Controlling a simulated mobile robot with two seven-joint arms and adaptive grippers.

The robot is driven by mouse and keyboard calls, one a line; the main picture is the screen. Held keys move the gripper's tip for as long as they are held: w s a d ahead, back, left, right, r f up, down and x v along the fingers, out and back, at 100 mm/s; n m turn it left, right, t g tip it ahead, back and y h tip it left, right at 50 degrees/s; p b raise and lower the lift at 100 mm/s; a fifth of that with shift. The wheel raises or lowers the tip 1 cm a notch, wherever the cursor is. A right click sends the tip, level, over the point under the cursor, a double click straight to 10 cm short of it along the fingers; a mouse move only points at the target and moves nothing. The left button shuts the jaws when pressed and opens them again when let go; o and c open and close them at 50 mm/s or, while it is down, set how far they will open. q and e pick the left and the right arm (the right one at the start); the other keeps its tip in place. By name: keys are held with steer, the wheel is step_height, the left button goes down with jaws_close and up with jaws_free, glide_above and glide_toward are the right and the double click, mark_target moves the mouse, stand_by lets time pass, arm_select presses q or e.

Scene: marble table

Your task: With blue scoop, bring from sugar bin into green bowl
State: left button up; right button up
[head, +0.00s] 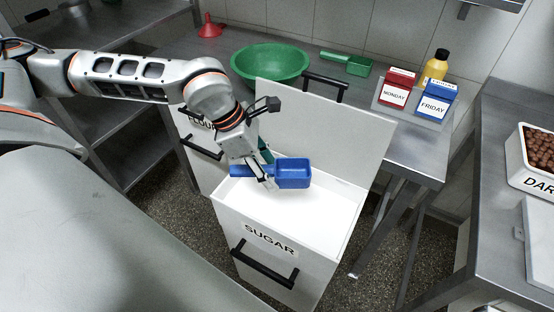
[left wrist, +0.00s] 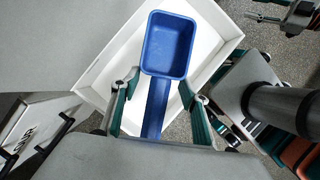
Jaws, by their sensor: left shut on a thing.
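The blue scoop (head: 292,173) is in my left gripper (head: 266,180), which is shut on its handle. The scoop is over the open sugar bin (head: 228,222), its cup facing up and looking empty in the left wrist view (left wrist: 170,45). The bin, labelled SUGAR, has a white inside; I cannot make out the sugar's level. The fingers sit on both sides of the handle in the left wrist view (left wrist: 158,98). The green bowl (head: 270,62) stands on the metal table behind the bin. What may be my right gripper (left wrist: 292,16) is cut off at the top right.
The bin's raised lid (head: 325,130) stands between the scoop and the table. A green scoop (head: 346,64), a red funnel (head: 209,27), red (head: 397,90) and blue (head: 434,101) boxes and a yellow bottle (head: 435,66) are on the table. A flour bin (head: 203,160) is at left.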

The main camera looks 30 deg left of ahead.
arm_select(q)
steer(key=shift+s, duration=0.3)
arm_select(e)
steer(key=shift+s+a+f, duration=0.15)
steer(key=shift+s+f, duration=0.1)
steer(key=shift+s, duration=0.2)
steer(key=shift+s+a+f, duration=0.1)
steer(key=shift+s+f, duration=0.15)
steer(key=shift+s, duration=0.2)
